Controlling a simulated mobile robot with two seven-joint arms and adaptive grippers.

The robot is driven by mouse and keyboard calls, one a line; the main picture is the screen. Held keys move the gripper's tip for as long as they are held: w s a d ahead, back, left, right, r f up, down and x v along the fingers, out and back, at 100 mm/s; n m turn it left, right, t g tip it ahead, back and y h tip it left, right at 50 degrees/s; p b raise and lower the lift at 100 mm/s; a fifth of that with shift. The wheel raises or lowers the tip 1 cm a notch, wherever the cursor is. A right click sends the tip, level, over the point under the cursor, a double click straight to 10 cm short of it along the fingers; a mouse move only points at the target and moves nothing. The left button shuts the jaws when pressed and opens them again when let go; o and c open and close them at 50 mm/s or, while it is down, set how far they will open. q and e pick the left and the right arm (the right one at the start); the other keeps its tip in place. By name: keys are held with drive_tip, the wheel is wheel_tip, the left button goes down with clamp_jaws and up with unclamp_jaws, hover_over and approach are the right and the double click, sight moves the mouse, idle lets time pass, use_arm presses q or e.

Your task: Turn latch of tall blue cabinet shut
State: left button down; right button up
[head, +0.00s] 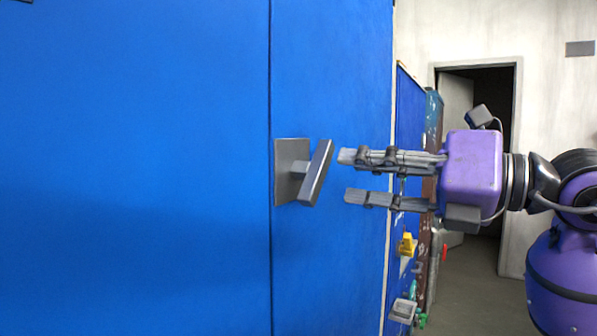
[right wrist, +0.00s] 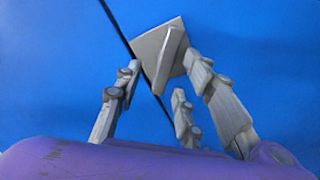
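The tall blue cabinet (head: 130,170) fills the left and middle of the head view, with a dark vertical seam between its doors. Its grey latch (head: 317,173) is a bar handle on a square plate, just right of the seam. The bar stands nearly upright, tilted a little. The latch also shows in the right wrist view (right wrist: 171,52), ahead of the fingers. My right gripper (head: 347,176) is open and empty, just right of the latch bar, with its fingers pointing at it. The fingers look apart from the bar. My left gripper is not in view.
Right of the cabinet, a blue panel and other equipment line the wall, with a yellow item (head: 407,245) and a grey box (head: 403,311) low down. An open doorway (head: 487,130) and bare floor lie at the far right.

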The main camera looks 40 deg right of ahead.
sight(325, 170)
drive_tip(key=shift+w+d+f, duration=0.25)
drive_tip(key=shift+w+d, duration=0.1)
drive_tip(key=shift+w, duration=0.15)
drive_tip(key=x, duration=0.5)
drive_tip(key=shift+w+a+p, duration=0.2)
drive_tip(key=shift+a+p, duration=0.1)
drive_tip(key=shift+w+a, duration=0.15)
drive_tip(key=shift+w, duration=0.4)
clamp_jaws()
